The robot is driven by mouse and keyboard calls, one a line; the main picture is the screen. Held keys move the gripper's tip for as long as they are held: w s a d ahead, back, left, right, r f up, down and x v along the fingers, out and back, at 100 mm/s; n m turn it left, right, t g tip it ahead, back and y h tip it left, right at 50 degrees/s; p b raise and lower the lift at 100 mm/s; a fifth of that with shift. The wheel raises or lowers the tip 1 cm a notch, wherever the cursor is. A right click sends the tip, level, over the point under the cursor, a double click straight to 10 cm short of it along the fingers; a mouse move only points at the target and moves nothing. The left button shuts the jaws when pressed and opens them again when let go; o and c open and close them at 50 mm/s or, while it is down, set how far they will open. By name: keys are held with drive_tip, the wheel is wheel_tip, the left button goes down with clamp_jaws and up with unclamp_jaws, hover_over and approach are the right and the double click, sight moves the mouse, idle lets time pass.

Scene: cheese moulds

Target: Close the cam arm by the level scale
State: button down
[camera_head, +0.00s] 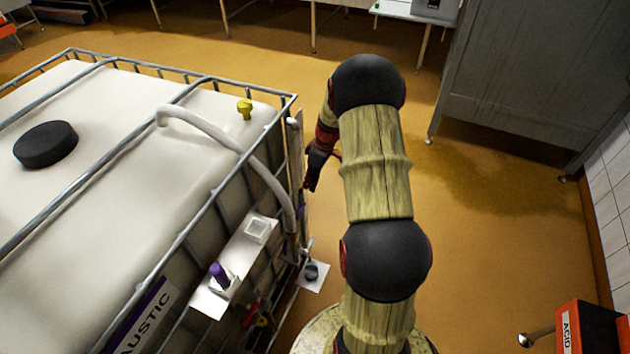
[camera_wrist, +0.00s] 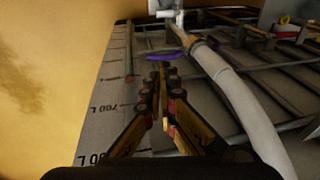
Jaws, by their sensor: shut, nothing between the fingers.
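My gripper (camera_head: 312,178) is beside the front right corner of the caged tank. In the wrist view my gripper (camera_wrist: 162,78) has its fingertips together with nothing between them. The level scale (camera_wrist: 108,92) is a pale strip with litre marks, left of my fingers. A thin brownish rod (camera_wrist: 129,55) with a reddish end lies over the scale's right part; I cannot tell for certain that it is the cam arm. A purple curved band (camera_wrist: 165,56) shows just beyond my fingertips. The pale hose (camera_wrist: 235,95) runs to a fitting at the top, and my fingers partly hide the area below.
The white tank (camera_head: 90,190) stands in a grey metal cage with a black lid and yellow cap. A white shelf (camera_head: 238,262) with a purple-topped item juts from its side. An orange ACID box (camera_head: 590,328) is at lower right.

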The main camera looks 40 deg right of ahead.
sight(303, 207)
drive_tip(key=b+x, duration=0.1)
drive_tip(key=x, duration=0.8)
drive_tip(key=shift+a+f+b, duration=0.15)
drive_tip(key=shift+f+b, duration=0.15)
drive_tip(key=shift+b, duration=0.1)
drive_tip(key=shift+w+d+f+y, duration=0.1)
drive_tip(key=shift+d+f+y, duration=0.1)
drive_tip(key=shift+y, duration=0.2)
